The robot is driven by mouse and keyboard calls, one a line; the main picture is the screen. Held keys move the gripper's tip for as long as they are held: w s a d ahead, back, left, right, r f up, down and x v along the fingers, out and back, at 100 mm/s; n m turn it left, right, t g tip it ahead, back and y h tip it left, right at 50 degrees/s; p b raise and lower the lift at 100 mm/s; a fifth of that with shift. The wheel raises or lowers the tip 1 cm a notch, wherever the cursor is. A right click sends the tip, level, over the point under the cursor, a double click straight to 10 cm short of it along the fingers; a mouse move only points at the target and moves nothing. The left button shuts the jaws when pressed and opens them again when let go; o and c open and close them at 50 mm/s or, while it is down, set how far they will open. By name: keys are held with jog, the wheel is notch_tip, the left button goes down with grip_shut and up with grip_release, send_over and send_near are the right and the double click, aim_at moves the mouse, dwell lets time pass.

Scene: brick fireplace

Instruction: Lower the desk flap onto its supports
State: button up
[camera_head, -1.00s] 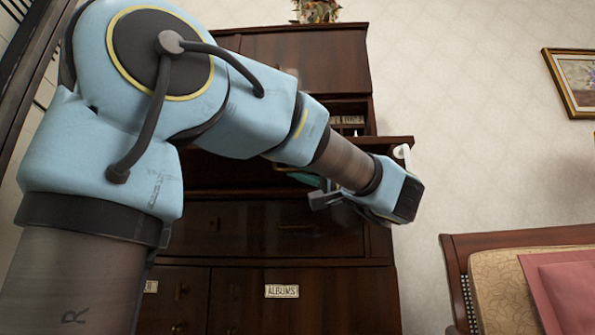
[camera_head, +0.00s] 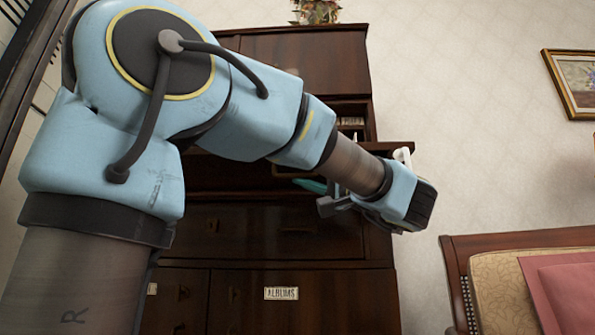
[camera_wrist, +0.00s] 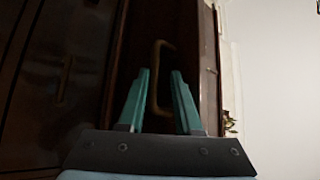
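The dark wooden desk (camera_head: 300,225) stands against the wall. Its flap (camera_head: 402,147) juts out near horizontal behind my arm, and only its right end shows clearly. In the wrist view the dark flap (camera_wrist: 187,45) fills the middle, with a brass loop handle (camera_wrist: 153,62) on it. My gripper (camera_wrist: 161,72) has two green fingers, set apart, one on each side of the handle. It is open around the handle; firm contact is not clear. In the head view my gripper (camera_head: 327,200) is just below the flap. The flap's supports cannot be made out.
Drawers and a cabinet front with an "ALBUMS" label (camera_head: 281,293) lie below the flap. A cushioned wooden seat (camera_head: 500,270) stands at the right. A framed picture (camera_head: 575,82) hangs on the wall. A flower vase (camera_head: 316,12) stands on top. Clear space lies between desk and seat.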

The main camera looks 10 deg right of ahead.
jog(key=v, duration=0.9)
jog(key=shift+w, duration=0.1)
dwell(1.0)
